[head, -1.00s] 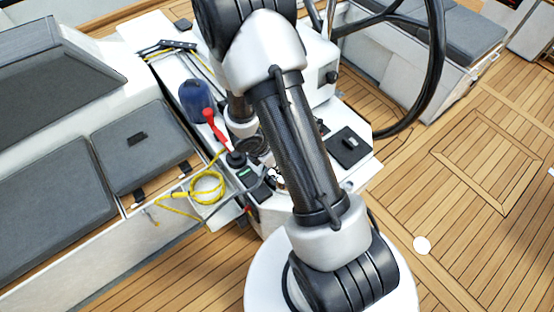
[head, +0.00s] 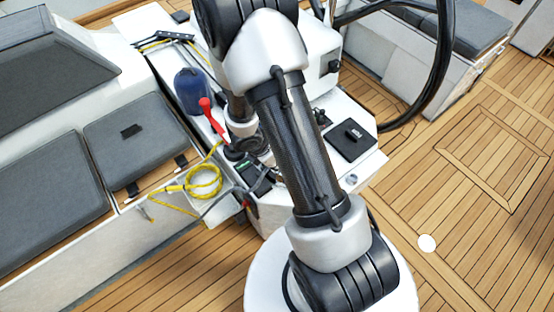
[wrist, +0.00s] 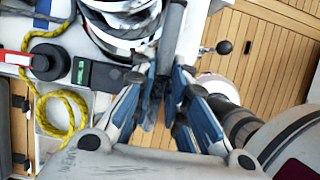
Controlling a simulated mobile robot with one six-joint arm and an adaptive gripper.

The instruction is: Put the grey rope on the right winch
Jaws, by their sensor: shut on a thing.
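The grey rope (wrist: 171,32) runs as a thick grey band from the top of the wrist view down between my fingers. In the head view, a grey line (head: 219,200) that looks like the same rope runs near the yellow coil. My gripper (wrist: 165,98) is shut on the rope, beside a chrome and black winch (wrist: 122,24) that is cut off by the top edge. I cannot tell whether the rope touches this winch. In the head view my arm hides most of my gripper and part of the winch area.
A red handle (head: 212,116) on a black base stands left of my arm. A yellow rope coil (head: 205,182) lies beside it. A blue bag-like object (head: 190,92) and a black panel (head: 351,140) are nearby. The steering wheel (head: 441,70) stands at upper right. Teak deck (head: 480,240) is open at right.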

